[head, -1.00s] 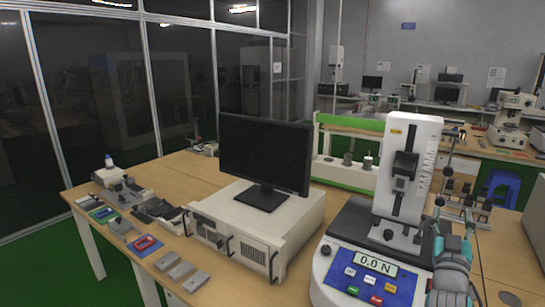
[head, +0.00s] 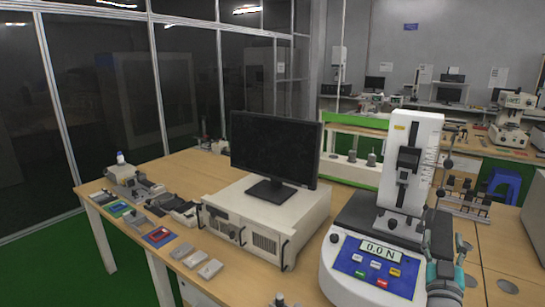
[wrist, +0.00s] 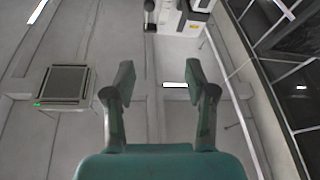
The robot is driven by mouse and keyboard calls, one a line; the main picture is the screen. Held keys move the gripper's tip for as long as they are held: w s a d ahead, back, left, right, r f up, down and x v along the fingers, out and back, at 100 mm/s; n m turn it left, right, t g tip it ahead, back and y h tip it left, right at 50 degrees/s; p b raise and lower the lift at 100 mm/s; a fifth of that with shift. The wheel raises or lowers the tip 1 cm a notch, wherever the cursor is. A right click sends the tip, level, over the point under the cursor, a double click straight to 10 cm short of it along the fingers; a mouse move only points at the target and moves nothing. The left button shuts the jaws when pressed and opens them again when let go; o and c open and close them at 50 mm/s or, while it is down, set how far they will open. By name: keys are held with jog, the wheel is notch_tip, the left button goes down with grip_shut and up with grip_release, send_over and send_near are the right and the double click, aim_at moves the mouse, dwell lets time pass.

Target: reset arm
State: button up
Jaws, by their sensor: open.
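My gripper (wrist: 160,82) is open and empty in the wrist view, with its two fingers apart and clear space between them. In the head view, my teal arm end (head: 445,280) is at the lower right, beside the force tester (head: 405,160) and in front of its right side. In that view the fingers are small, and the arm's lower part is cut off by the picture edge. The tester's display reads 0.0 N. The wrist view looks towards pale panels with lamps, apparently the ceiling, so the gripper seems to point upward.
A black monitor (head: 275,150) stands on a beige case (head: 265,222) left of the tester. Small tools, trays and grey blocks (head: 196,259) lie along the wooden bench (head: 175,170) at left. A rack of weights (head: 463,205) stands behind my arm. A blue stool (head: 503,185) is farther back.

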jog(key=s+a+f+n+g+y, duration=0.1)
jog(key=s+a+f+y, duration=0.2)
jog(key=s+a+f, duration=0.6)
jog(key=s+a+f+n+g+y, duration=0.1)
jog(key=s+a+f+n+y, duration=0.15)
jog(key=s+a+f, duration=0.7)
jog(key=s+a+f+g+y, duration=0.1)
jog(key=s+f+y, duration=0.1)
jog(key=s, duration=1.4)
jog(key=s+a+f+g+y, duration=0.1)
jog(key=s+a+f+y, duration=0.1)
jog(key=s, duration=1.4)
jog(key=shift+s+a+f+m+g, duration=0.2)
jog(key=shift+a+m+g, duration=0.05)
jog(key=shift+m+g, duration=0.15)
